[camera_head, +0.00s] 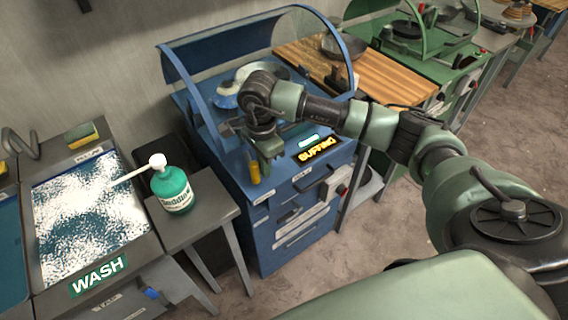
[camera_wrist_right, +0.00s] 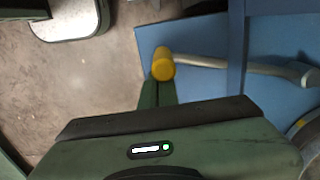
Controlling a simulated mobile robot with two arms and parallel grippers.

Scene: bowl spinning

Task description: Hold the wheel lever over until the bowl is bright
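The blue wheel machine (camera_head: 300,218) stands under a clear curved hood. Its lever has a yellow knob (camera_head: 254,173), and a grey metal lever arm (camera_wrist_right: 235,66) shows in the right wrist view. My right gripper (camera_head: 266,150) is at the machine's front, right by the knob. In the right wrist view, its fingers (camera_wrist_right: 157,92) are shut together, with the knob at their tips; contact looks likely. A grey round dish (camera_head: 272,72), perhaps the bowl, is partly hidden behind my arm. Its brightness is hard to judge. My left gripper is not in view.
An orange lit sign (camera_head: 317,150), seemingly reading "BUFFING", is on the machine's front. A teal pump bottle (camera_head: 172,188) stands on a small grey table at left. A wooden-topped bench (camera_head: 395,88) adjoins at right.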

